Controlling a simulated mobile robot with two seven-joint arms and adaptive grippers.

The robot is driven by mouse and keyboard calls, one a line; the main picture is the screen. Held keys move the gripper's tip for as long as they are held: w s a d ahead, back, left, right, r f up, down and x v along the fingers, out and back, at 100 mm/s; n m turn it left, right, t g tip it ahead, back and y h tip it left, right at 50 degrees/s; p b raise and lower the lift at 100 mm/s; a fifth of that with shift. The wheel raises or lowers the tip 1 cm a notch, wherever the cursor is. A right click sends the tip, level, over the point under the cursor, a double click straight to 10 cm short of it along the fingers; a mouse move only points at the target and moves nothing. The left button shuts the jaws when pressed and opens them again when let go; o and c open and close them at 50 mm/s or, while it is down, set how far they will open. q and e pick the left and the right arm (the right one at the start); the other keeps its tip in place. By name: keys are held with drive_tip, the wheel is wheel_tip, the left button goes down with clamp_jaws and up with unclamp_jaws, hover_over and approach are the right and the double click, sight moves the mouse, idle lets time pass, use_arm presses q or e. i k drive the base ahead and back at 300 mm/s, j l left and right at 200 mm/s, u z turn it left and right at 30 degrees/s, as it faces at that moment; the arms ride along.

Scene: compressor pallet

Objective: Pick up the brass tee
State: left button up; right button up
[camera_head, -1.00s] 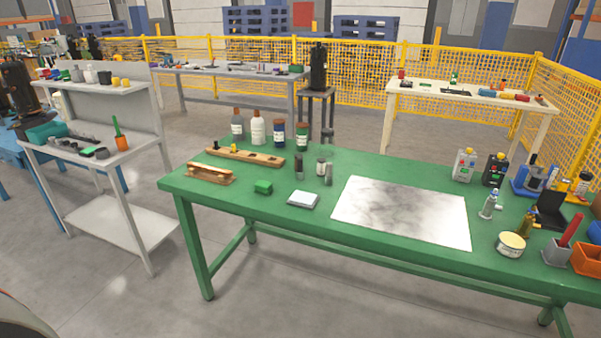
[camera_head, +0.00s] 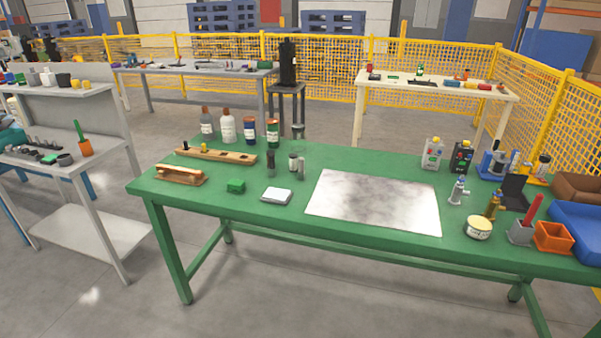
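A small brass-coloured fitting (camera_head: 494,204) stands upright on the right part of the green table (camera_head: 330,245). It looks like the brass tee, but it is too small to be sure of its shape. A similar silver fitting (camera_head: 457,192) stands to its left. A round tin with a pale lid (camera_head: 478,228) is in front of it, and a grey holder (camera_head: 520,233) with a red-handled tool is at its front right. Neither of my grippers is in view.
A pale marbled plate (camera_head: 375,202) lies bare mid-table. An orange bin (camera_head: 553,237) and a blue tray (camera_head: 580,228) stand at the right end. Bottles (camera_head: 228,127) and a wooden rack (camera_head: 215,155) are at the left. Grey floor (camera_head: 90,300) is open in front.

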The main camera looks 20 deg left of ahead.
sight(493, 205)
drive_tip(key=i+l, duration=0.1)
drive_tip(key=l, duration=1.2)
drive_tip(key=i+l, duration=0.15)
drive_tip(key=l, duration=0.45)
